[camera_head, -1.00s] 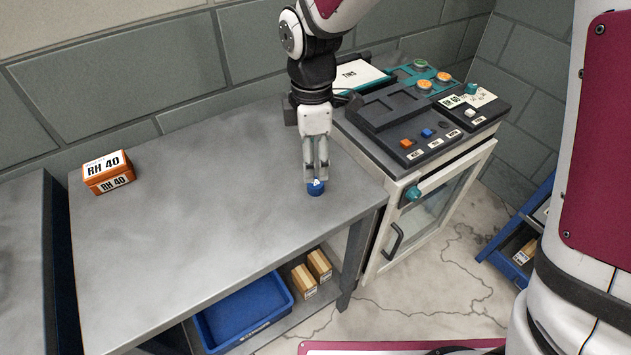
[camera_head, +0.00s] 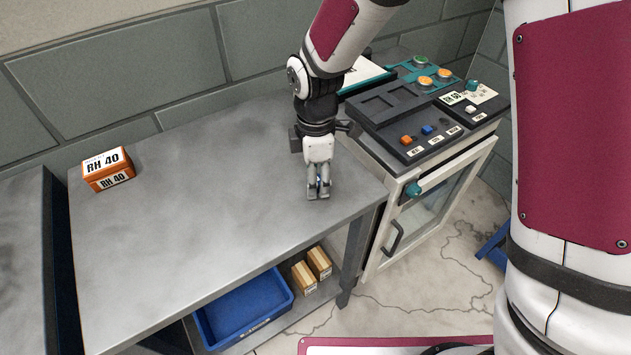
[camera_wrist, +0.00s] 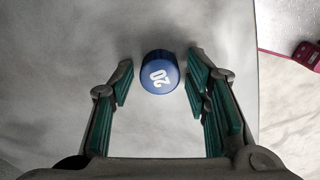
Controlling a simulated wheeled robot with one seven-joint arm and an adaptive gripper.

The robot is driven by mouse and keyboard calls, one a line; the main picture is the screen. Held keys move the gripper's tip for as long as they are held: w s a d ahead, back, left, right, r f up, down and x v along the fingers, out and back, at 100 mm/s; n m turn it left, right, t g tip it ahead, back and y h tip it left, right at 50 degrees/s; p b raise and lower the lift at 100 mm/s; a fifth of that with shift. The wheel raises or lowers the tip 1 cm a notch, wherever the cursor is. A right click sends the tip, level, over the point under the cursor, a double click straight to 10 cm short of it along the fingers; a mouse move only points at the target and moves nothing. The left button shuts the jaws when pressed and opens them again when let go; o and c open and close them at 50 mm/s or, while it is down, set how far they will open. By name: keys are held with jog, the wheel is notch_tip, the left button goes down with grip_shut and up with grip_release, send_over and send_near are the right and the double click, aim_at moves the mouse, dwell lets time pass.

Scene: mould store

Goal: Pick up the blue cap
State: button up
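The blue cap (camera_wrist: 159,74) stands on the grey metal bench and bears a white "20" on its top. In the wrist view it lies between and slightly beyond the fingertips of my gripper (camera_wrist: 158,84), with a gap on each side. My gripper is open, its green-padded fingers spread. In the head view my gripper (camera_head: 318,194) points down near the right end of the bench, low over the top. There the fingers hide most of the cap, and only a sliver of blue shows between them.
An orange "RH 40" box (camera_head: 108,168) sits at the bench's left. The bench top (camera_head: 200,235) is otherwise clear. A control cabinet (camera_head: 412,140) with buttons stands close on the right. A blue tray (camera_head: 243,310) and cardboard boxes (camera_head: 312,270) are on the shelf below.

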jog(key=c, duration=0.4)
jog(key=shift+r, duration=0.1)
